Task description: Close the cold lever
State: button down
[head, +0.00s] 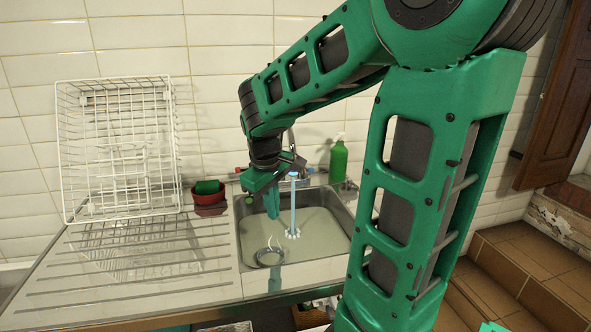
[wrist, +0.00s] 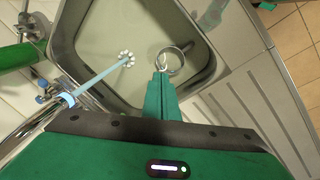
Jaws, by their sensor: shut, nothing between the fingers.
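The cold lever is the blue-marked handle (head: 310,170) on the tap's right side in the head view, partly hidden. It also shows at the left of the wrist view (wrist: 42,92). The tap spout (head: 292,175) has a light blue ring (wrist: 67,98), and a pale blue stream of water (head: 293,208) runs from it into the sink. My gripper (head: 272,208) is shut and empty, pointing down over the sink left of the stream. In the wrist view its fingertips (wrist: 161,77) are together, apart from the lever.
A green bottle (head: 338,160) stands behind, near the cold lever. A red bowl (head: 208,192) with a green sponge and a white wire rack (head: 70,150) stand left on the drainboard (head: 150,255).

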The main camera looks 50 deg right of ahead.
jog(key=w+d+n+g+h, duration=0.35)
jog(key=w+d+n, duration=0.25)
jog(key=w+d, duration=0.65)
jog(key=n+g+h, duration=0.2)
jog(key=n+h, duration=0.3)
jog(key=n, duration=0.2)
send_near(306, 170)
jog(key=x, duration=0.5)
jog(key=shift+s+a+f, duration=0.1)
jog(key=shift+a+f, duration=0.05)
jog(key=shift+s+d, duration=0.1)
jog(key=shift+d, duration=0.3)
jog(key=shift+a+h, duration=0.1)
jog(key=shift+h, duration=0.15)
